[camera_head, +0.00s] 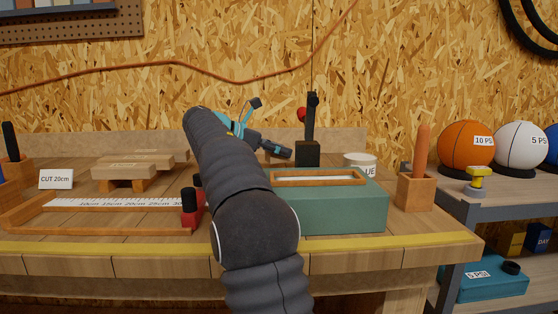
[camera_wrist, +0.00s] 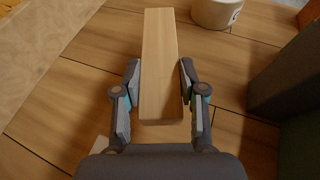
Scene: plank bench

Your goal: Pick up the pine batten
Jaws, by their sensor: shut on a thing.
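The pine batten (camera_wrist: 160,60) is a long, pale, square-edged bar. In the wrist view it runs away from me between the two fingers, with its near end just past my palm. My gripper (camera_wrist: 161,75) is shut on it, one finger against each long side. I cannot tell whether the batten touches the bench or hangs just above it. In the head view my gripper (camera_head: 268,146) shows partly, behind my arm, and I cannot make out the held batten there.
A green box (camera_head: 340,212) stands right of my arm, with a white glue pot (camera_head: 362,159) behind it. A clamp-like tool stands in a dark wooden block (camera_head: 307,153). A ruler jig (camera_head: 120,203), raised wooden pieces (camera_head: 125,171) and a "CUT 20cm" card (camera_head: 56,179) are at left.

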